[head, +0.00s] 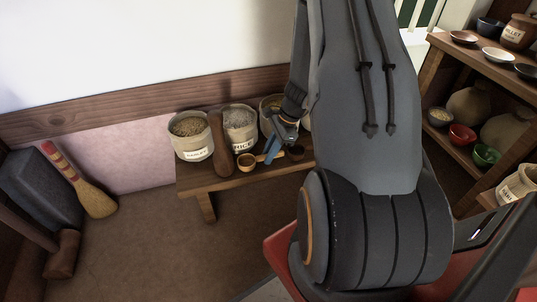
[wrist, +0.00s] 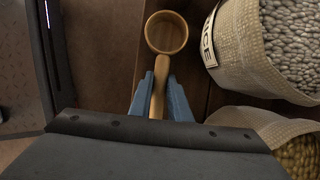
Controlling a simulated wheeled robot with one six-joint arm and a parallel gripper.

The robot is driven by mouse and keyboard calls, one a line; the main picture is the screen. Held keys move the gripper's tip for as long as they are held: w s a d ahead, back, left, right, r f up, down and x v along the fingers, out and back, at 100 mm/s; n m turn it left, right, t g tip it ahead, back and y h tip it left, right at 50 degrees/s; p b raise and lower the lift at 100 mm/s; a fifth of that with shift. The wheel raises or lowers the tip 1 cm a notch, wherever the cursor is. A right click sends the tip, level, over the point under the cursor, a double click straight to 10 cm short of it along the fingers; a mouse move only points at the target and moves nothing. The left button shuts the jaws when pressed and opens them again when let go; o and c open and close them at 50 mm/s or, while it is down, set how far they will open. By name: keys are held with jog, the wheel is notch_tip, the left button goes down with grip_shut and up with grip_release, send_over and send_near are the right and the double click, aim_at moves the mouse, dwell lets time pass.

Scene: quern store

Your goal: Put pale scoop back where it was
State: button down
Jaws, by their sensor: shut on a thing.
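The pale scoop (head: 246,162) is at the front of the low wooden bench (head: 205,192), below the rice sack. In the wrist view the scoop's round, empty-looking bowl (wrist: 166,34) points away from my gripper. My gripper (head: 270,155) has its blue fingers on either side of the scoop's handle and is shut on it, as the wrist view also shows (wrist: 158,95). I cannot tell whether the scoop touches the bench or hangs just above it. A darker scoop (head: 295,153) lies on the bench right of my gripper, partly hidden.
A barley sack (head: 192,148), a rice sack (head: 240,120) and another sack (head: 267,104), partly hidden by my arm, stand on the bench. A brown wooden club (head: 221,150) leans between the first two. Shelves with bowls (head: 462,133) stand right. Floor before the bench is clear.

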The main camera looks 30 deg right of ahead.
jog(key=shift+f, duration=0.15)
jog(key=c, duration=1.7)
grip_release()
jog(key=shift+o, duration=0.2)
jog(key=p+v, duration=0.4)
jog(key=v, duration=0.8)
